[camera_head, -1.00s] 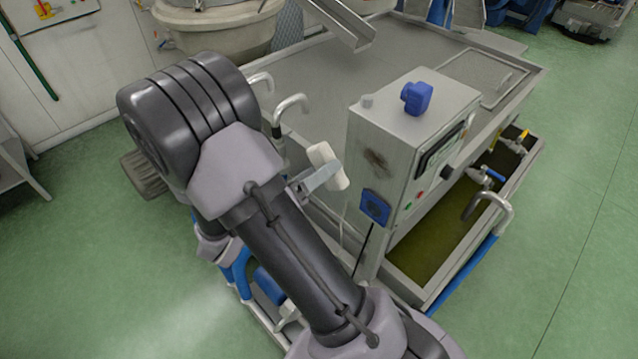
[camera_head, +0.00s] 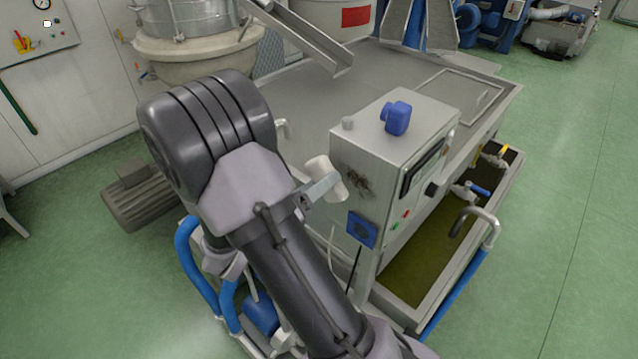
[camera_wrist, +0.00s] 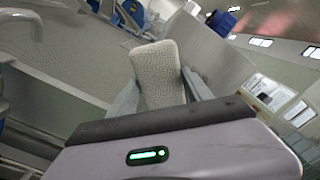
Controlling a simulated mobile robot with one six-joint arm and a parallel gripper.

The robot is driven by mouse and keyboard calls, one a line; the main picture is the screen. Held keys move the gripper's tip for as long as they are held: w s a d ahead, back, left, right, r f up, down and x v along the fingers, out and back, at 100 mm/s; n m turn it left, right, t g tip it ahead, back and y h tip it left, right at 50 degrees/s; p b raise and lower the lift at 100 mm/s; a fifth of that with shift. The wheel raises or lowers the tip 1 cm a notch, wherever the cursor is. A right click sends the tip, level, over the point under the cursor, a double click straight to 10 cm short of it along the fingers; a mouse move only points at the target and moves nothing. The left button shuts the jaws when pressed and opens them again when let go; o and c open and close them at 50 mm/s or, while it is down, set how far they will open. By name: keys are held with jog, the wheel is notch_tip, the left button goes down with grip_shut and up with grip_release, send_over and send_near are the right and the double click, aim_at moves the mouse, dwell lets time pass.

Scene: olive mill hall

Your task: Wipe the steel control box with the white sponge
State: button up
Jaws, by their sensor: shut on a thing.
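The steel control box (camera_head: 383,204) stands on the tank's near edge, with a patchy dark smudge (camera_head: 358,182) on its face toward my arm. My gripper (camera_head: 322,187) is shut on the white sponge (camera_head: 326,177), just left of that smudge in the head view. The sponge overlaps the face's left edge there; I cannot tell if it touches. In the wrist view, the sponge (camera_wrist: 158,75) stands up between both fingers, and the grey box (camera_wrist: 217,62) is close on its right.
A blue socket (camera_head: 362,230) sits low on the smudged face. A metal chute (camera_head: 305,38) hangs over the tank (camera_head: 375,75). Taps line the right side. Green floor is open at right.

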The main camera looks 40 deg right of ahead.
aim_at(363, 187)
jog(key=shift+d, duration=0.95)
jog(key=shift+s+d+p, duration=0.2)
jog(key=shift+s+p, duration=0.25)
jog(key=shift+s, duration=1.4)
jog(key=shift+s+d+p, duration=0.15)
jog(key=shift+s+p, duration=0.3)
jog(key=shift+s, duration=1.4)
jog(key=s+p, duration=0.2)
jog(key=p, duration=0.1)
jog(key=shift+r, duration=0.3)
jog(key=s+p, duration=0.1)
jog(key=p, duration=0.2)
jog(key=shift+s+d, duration=0.1)
jog(key=shift+s, duration=0.1)
jog(key=shift+s+f+p, duration=0.2)
jog(key=shift+f+p, duration=0.05)
jog(key=shift+p, duration=0.1)
jog(key=shift+w+a+p, duration=0.2)
jog(key=shift+w+p, duration=0.2)
jog(key=shift+w, duration=1.55)
jog(key=shift+w+a+p, duration=0.15)
jog(key=shift+w, duration=1.75)
jog(key=shift+w+a+p, duration=0.1)
jog(key=shift+w+p, duration=0.05)
jog(key=shift+w, duration=1.75)
